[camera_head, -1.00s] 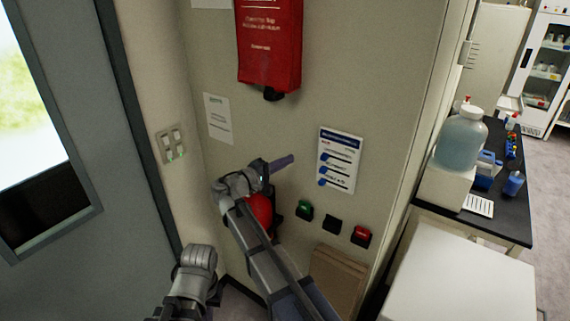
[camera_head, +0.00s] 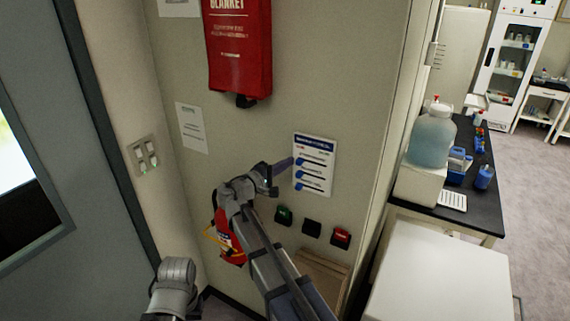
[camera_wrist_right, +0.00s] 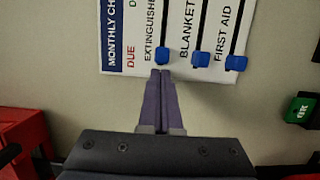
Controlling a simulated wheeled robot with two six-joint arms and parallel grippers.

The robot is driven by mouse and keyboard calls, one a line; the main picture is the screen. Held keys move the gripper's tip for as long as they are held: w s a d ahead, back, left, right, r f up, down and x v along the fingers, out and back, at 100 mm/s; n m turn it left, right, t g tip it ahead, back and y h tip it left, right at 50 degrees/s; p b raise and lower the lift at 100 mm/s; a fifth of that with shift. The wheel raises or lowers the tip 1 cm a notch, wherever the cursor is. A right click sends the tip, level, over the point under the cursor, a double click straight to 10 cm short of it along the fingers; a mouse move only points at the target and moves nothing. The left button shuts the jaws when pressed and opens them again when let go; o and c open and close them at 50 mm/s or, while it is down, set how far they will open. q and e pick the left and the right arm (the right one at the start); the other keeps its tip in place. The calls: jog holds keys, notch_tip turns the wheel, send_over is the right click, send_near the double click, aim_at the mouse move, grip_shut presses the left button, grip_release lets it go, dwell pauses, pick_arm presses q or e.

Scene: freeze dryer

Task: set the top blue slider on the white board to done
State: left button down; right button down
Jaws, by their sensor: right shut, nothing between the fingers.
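The white board (camera_head: 326,148) hangs on the wall with three blue sliders in slots. The top blue slider (camera_head: 299,161) is at the left end of its slot. In the right wrist view it is the blue knob (camera_wrist_right: 162,57) under "EXTINGUISHER", at the "DUE" end. The other two knobs, for blanket (camera_wrist_right: 201,60) and first aid (camera_wrist_right: 236,63), are level with it at that end. My right gripper (camera_wrist_right: 162,73) is shut and empty, its purple fingertips right by the top slider's knob. I cannot tell if they touch. My left gripper is not in view; only part of its arm shows.
Green (camera_head: 284,215), black (camera_head: 312,228) and red (camera_head: 341,237) wall buttons sit below the board. A red blanket pouch (camera_head: 238,50) hangs above left. A red extinguisher (camera_head: 228,240) stands behind my right arm. A white box-like surface (camera_head: 440,275) is at the right.

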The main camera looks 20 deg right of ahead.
aim_at(300, 164)
jog(key=s+d, duration=0.1)
jog(key=s, duration=0.1)
jog(key=s+d, duration=0.3)
jog(key=s, duration=0.1)
jog(key=shift+s+d, duration=0.15)
jog(key=shift+d, duration=0.2)
jog(key=shift+w, duration=0.2)
